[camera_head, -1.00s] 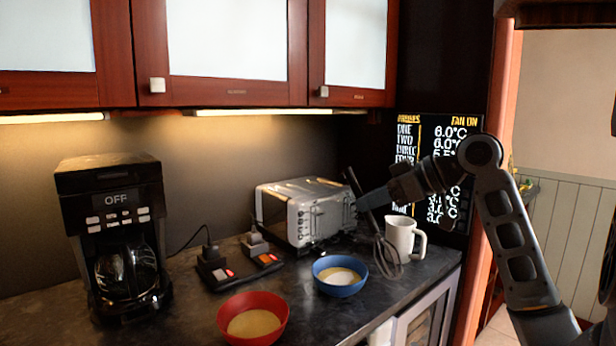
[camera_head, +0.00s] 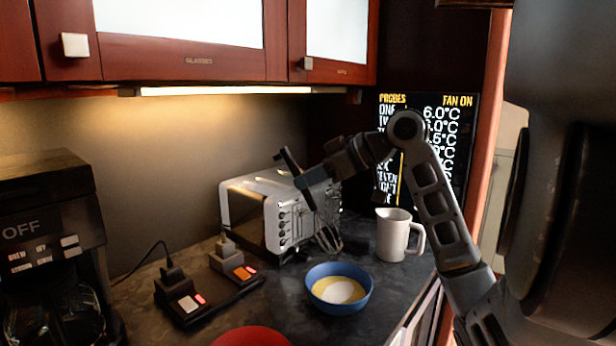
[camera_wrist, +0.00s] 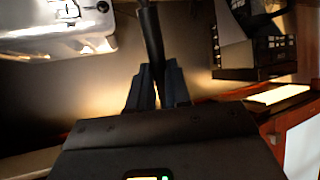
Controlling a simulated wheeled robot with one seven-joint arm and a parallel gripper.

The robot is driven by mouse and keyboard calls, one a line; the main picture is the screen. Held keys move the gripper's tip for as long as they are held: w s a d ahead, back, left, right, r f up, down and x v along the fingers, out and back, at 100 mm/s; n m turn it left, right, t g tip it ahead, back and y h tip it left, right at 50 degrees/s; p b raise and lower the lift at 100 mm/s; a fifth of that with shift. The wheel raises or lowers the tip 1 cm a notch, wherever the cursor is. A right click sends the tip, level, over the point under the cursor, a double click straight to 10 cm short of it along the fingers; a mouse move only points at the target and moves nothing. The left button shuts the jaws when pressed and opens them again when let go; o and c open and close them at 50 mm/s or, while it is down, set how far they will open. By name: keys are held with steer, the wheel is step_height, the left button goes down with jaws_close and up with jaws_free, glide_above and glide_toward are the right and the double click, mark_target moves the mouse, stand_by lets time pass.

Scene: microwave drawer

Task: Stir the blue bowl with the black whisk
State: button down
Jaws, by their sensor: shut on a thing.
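The blue bowl (camera_head: 339,304) sits on the dark counter, with a yellowish content and a white patch in it. The black whisk (camera_head: 329,238) has a dark handle and a wire head. My gripper (camera_head: 304,181) is shut on its handle, and the whisk hangs tilted, wire head down, in front of the toaster. The wire head appears above and behind the bowl, apart from it. In the wrist view the whisk handle (camera_wrist: 151,40) stands between the fingers of my gripper (camera_wrist: 158,85); the wire head is out of that view.
A silver toaster (camera_head: 252,212) stands behind the bowl. A white mug (camera_head: 394,236) stands right of the bowl. A red bowl (camera_head: 252,337) is cut off at the bottom edge. Sockets (camera_head: 182,303) and a coffee maker (camera_head: 50,225) are at left. Cabinets (camera_head: 185,62) hang above.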

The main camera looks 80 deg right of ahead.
mark_target(314, 224)
steer(key=shift+w+d+f+b, duration=0.1)
steer(key=shift+w+f+b, duration=0.4)
steer(key=shift+f, duration=0.25)
steer(key=shift+w+f+b, duration=0.35)
steer(key=shift+w+f, duration=0.1)
steer(key=shift+f, duration=0.3)
steer(key=shift+w+d+f+b, duration=0.1)
steer(key=shift+w+f+b, duration=0.4)
steer(key=shift+f, duration=0.25)
steer(key=shift+s+a+f+b, duration=0.1)
steer(key=shift+s+f+b, duration=0.45)
steer(key=shift+f+b, duration=0.45)
steer(key=shift+s+a+f+b, duration=0.1)
steer(key=shift+s+f+b, duration=0.45)
steer(key=shift+f+b, duration=0.4)
steer(key=shift+s+a+f+b, duration=0.1)
steer(key=shift+s+f+b, duration=0.45)
steer(key=shift+f+b, duration=0.45)
steer(key=shift+s+d, duration=0.1)
steer(key=shift+d, duration=0.05)
